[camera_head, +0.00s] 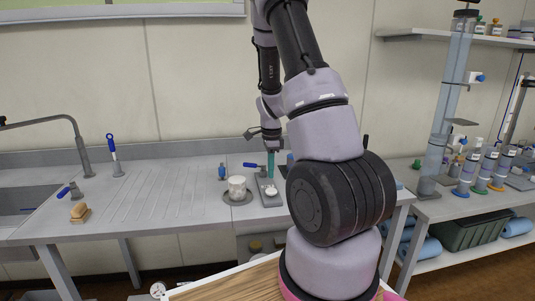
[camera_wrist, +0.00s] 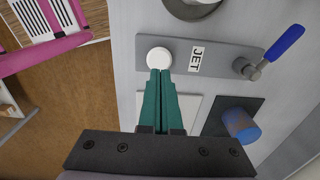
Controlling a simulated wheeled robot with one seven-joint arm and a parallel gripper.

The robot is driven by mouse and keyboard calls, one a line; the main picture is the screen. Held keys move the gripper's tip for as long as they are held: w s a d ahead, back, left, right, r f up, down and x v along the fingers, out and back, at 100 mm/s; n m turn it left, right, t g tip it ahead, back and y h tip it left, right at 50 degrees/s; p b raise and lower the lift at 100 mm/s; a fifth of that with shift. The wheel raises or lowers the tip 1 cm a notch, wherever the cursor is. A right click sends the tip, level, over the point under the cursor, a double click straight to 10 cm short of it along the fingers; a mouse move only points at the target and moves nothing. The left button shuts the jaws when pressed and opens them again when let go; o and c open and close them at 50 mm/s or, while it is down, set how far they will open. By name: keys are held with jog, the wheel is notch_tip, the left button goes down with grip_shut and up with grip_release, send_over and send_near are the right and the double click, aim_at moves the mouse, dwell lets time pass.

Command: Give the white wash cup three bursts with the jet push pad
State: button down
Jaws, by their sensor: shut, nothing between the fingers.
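The white wash cup (camera_head: 237,183) stands upright on a round grey dish (camera_head: 238,198) on the bench. To its right is a grey plate (camera_head: 263,187) with the round white jet push pad (camera_head: 271,191). In the wrist view, the pad (camera_wrist: 158,57) sits beside a "JET" label (camera_wrist: 197,59). My gripper (camera_head: 271,170) points down over the plate. Its green fingers are shut and empty; in the wrist view their tips (camera_wrist: 160,72) overlap the pad's near edge. I cannot tell whether they touch it.
A blue-handled valve (camera_wrist: 281,45) rises from the plate's far end. A blue cylinder (camera_wrist: 240,124) stands on a dark square close to my fingers. A sink (camera_head: 25,205) and a sponge (camera_head: 80,212) are at the left. The ribbed draining area between is clear.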

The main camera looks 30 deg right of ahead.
notch_tip(320, 180, up, 8)
jog(key=shift+d, duration=0.2)
jog(key=shift+f, duration=0.1)
dwell(0.6)
